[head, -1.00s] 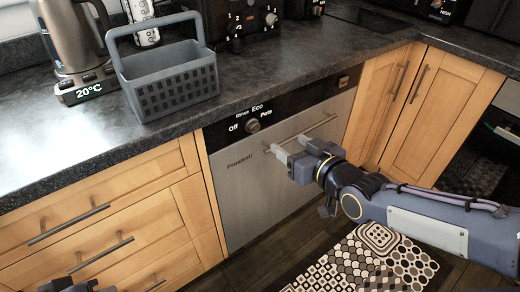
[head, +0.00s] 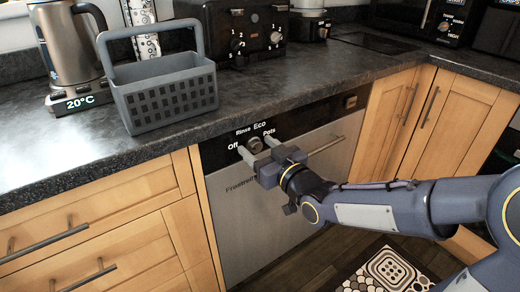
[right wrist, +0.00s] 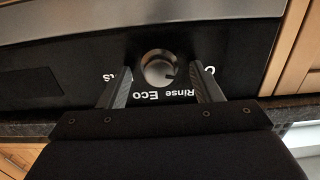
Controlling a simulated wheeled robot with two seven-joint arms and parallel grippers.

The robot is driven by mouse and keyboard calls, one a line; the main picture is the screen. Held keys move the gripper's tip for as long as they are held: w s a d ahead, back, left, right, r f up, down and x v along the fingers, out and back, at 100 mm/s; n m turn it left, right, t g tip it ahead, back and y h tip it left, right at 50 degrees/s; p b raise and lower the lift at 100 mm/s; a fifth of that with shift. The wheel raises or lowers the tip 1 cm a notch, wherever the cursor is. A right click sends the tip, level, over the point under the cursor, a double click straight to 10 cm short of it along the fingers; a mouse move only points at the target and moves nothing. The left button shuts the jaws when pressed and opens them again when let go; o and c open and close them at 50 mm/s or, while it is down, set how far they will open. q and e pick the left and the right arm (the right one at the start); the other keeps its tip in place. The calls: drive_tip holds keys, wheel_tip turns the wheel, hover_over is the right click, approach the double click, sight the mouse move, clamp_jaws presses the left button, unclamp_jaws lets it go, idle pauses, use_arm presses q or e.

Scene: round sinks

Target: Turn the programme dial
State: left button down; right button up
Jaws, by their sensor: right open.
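The programme dial (head: 255,144) is a round grey knob on the black top panel of the dishwasher (head: 270,205). My right gripper (head: 255,143) is open at the panel, with one finger on each side of the dial. In the right wrist view the dial (right wrist: 159,67) sits between the open fingers (right wrist: 162,85), with a visible gap on both sides. The labels look upside down there. A dark mark shows on the dial's lower right in that view. My left gripper is not in view.
The dishwasher's bar handle (head: 327,146) is right of the gripper. The worktop (head: 300,85) overhangs above the panel and holds a grey basket (head: 165,98), a kettle (head: 70,45) and a toaster (head: 245,30). Wooden cupboards flank the dishwasher. A patterned mat (head: 390,272) lies on the floor.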

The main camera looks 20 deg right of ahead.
drive_tip(key=shift+c, duration=0.5)
drive_tip(key=c, duration=0.9)
